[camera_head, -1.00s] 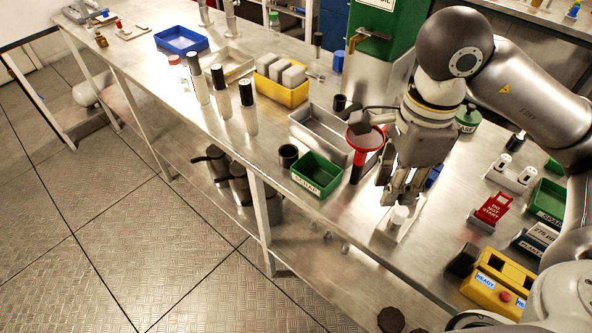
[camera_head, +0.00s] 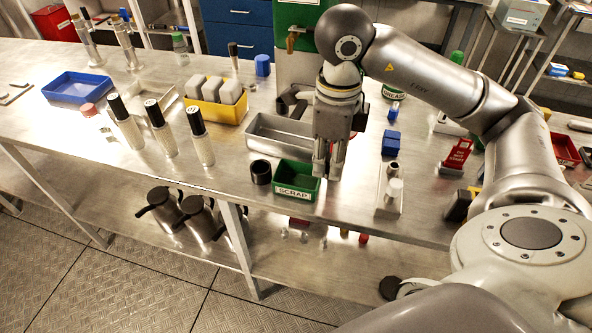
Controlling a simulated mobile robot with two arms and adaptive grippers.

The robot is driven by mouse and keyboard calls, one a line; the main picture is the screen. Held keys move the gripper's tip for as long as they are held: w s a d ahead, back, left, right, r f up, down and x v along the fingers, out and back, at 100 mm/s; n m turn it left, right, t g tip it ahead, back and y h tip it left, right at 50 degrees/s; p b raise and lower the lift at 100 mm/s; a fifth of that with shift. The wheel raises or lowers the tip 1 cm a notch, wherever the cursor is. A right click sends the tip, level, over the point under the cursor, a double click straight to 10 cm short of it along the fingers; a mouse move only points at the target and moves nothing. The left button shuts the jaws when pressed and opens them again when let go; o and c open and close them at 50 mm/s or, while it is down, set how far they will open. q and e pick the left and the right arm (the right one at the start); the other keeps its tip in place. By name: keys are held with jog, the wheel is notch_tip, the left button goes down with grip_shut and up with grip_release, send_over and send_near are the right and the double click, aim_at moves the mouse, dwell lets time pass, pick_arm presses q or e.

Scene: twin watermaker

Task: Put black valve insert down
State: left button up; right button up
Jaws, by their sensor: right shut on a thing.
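My right gripper (camera_head: 327,172) points down just past the right end of the green bin marked SCRAP (camera_head: 296,190). Its fingers are closed together on something small. The black valve insert is not clearly visible; the fingers hide most of what they hold. A black open cylinder (camera_head: 261,172) stands on the bench left of the SCRAP bin, apart from the gripper. My left gripper is not in view.
A grey metal tray (camera_head: 268,148) lies behind the SCRAP bin, and a yellow bin (camera_head: 213,114) with grey blocks is farther left. A white holder (camera_head: 389,208) stands right of the gripper. White bottles with black caps (camera_head: 160,140) stand left.

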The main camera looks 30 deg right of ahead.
jog(key=w+f, duration=0.4)
jog(key=w, duration=0.1)
jog(key=w+a+f+p, duration=0.1)
jog(key=w+f, duration=0.1)
jog(key=shift+w, duration=0.15)
jog(key=shift+w+f, duration=0.4)
jog(key=shift+f, duration=0.05)
jog(key=f, duration=0.1)
jog(key=f+p, duration=0.1)
jog(key=f, duration=0.1)
jog(key=shift+w, duration=0.25)
jog(key=shift+f+p, duration=0.3)
